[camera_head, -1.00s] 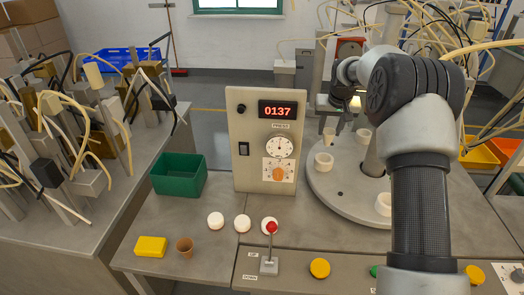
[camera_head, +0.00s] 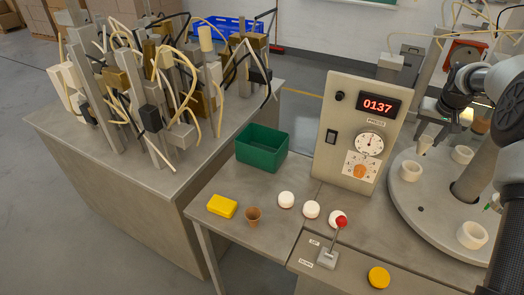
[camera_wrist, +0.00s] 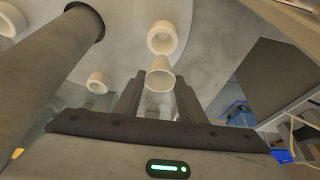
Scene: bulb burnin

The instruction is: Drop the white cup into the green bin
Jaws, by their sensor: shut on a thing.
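The white cup (camera_wrist: 160,75) is between the fingers of my gripper (camera_wrist: 158,95) in the wrist view, and the jaws are shut on it. In the head view my gripper (camera_head: 432,128) is at the right, over the grey round table, with the cup (camera_head: 425,145) small below it. The cup appears to be held above the table surface. The green bin (camera_head: 262,148) stands open on the bench left of the control box, well apart from the gripper. The part of its floor that shows looks empty.
The control box (camera_head: 359,130) reading 0137 stands between bin and round table (camera_head: 430,205), which carries white ring holders (camera_head: 472,235) and a central post.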

